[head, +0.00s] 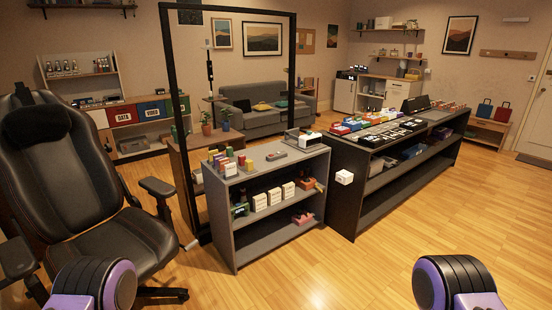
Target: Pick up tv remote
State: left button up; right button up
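I cannot pick out the tv remote for certain in the head view. A small flat grey item (276,155) lies on top of the grey shelf unit (240,180), near its back middle; it is too small to tell whether it is the remote. Several dark flat items (395,132) lie on the long black shelf unit (352,210) to the right, also too small to name. Only rounded purple and black parts of my two arms show at the bottom edge. Neither gripper's fingers are in view.
A black office chair (85,190) stands close at the left. A tall black frame (190,180) stands beside the grey unit. Wooden floor (440,215) is clear at the front and right.

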aim_at(284, 154)
jog(key=z, duration=0.15)
jog(key=i, duration=0.35)
jog(key=z, duration=0.6)
jog(key=i, duration=2.9)
jog(key=u, duration=0.65)
